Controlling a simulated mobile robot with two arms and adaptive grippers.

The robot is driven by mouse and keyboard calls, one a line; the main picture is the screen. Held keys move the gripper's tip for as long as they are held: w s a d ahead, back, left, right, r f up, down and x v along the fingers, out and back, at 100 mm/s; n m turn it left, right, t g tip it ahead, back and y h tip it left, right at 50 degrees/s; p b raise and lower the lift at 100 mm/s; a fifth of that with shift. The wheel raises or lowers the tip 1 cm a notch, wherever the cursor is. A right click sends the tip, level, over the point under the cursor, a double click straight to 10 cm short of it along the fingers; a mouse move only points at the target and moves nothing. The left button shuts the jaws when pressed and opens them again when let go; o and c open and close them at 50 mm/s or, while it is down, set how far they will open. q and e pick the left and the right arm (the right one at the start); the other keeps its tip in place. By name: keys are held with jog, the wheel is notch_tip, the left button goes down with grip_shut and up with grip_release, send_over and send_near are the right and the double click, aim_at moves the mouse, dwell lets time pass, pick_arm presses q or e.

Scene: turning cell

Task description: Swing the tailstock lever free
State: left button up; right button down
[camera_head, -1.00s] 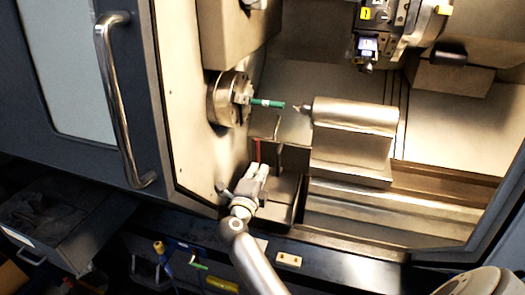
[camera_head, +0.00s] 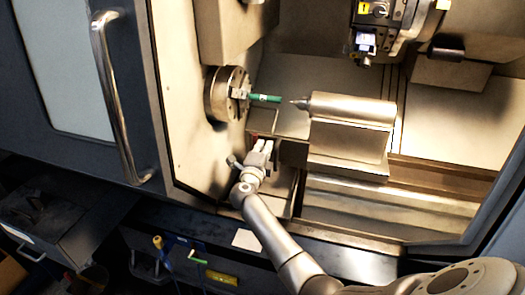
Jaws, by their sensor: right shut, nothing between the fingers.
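The tailstock (camera_head: 350,108) is a pale metal cylinder on a block at the right inside the lathe. Its pointed centre is at or very near the free end of a green rod (camera_head: 265,98) held in the chuck (camera_head: 228,94). A small red piece (camera_head: 253,137), possibly part of the lever, shows just beyond my right fingers; most of it is hidden. My right gripper (camera_head: 263,142) is shut and empty, below the green rod and left of the tailstock block. I cannot tell if it touches the red piece. My left gripper is not in view.
The tool turret (camera_head: 385,22) hangs at the upper right. The open door with a long handle (camera_head: 118,95) stands at the left. A white card (camera_head: 247,239) and a yellow item (camera_head: 221,278) lie near the front. My right arm crosses the front sill.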

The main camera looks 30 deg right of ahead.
jog(key=shift+a+r, duration=0.1)
dwell(0.3)
jog(key=shift+w+a+n+p, duration=0.15)
jog(key=shift+w+n+p, duration=0.05)
jog(key=shift+n+p, duration=0.25)
